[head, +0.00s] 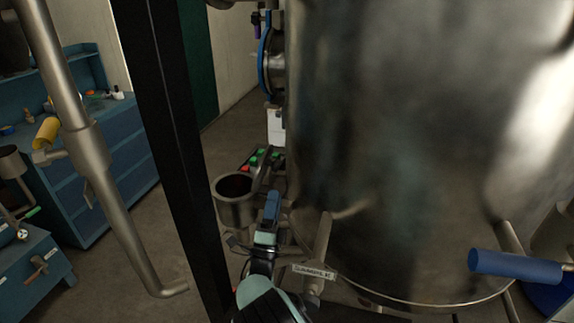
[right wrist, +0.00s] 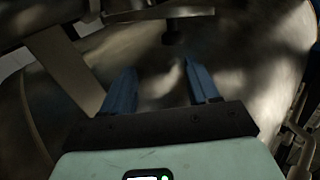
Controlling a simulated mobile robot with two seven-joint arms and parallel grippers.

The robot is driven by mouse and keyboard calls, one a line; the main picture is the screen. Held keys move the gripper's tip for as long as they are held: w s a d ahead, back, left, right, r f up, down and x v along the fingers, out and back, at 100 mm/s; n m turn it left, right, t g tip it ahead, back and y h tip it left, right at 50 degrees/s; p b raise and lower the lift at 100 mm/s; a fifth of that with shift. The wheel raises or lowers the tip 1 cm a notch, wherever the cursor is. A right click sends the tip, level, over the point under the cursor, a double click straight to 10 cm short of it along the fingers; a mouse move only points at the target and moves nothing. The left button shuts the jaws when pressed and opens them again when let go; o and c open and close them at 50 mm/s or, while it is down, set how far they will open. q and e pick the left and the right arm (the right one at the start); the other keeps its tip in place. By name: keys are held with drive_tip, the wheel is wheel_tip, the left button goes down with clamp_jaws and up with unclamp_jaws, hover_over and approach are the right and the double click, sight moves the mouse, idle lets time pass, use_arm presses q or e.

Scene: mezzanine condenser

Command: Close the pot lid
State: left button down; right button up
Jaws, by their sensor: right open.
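A small round metal pot (head: 236,207) with an open top and a dark inside stands at the left of the large steel vessel in the head view. I cannot make out a lid for certain in either view. My right gripper (head: 271,207) is just right of the pot, its blue fingers beside the rim; I cannot tell whether they touch it. In the right wrist view the gripper (right wrist: 162,88) is open, with nothing between its fingers. A dark knob-like part (right wrist: 173,35) shows beyond the fingertips. My left gripper is not in view.
The large steel vessel (head: 420,140) fills the right side. A blue-handled lever (head: 515,266) and a tag (head: 313,271) are low in front. A black post (head: 165,120) and a grey pipe (head: 100,170) stand left. A red and green button box (head: 261,158) is behind the pot.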

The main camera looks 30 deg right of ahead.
drive_tip(key=shift+n+t, duration=0.6)
drive_tip(key=x, duration=0.2)
drive_tip(key=p+x, duration=0.1)
drive_tip(key=x, duration=0.2)
drive_tip(key=a+r+x, duration=0.1)
drive_tip(key=x, duration=0.1)
drive_tip(key=shift+d+r, duration=0.15)
drive_tip(key=shift+r, duration=0.15)
clamp_jaws()
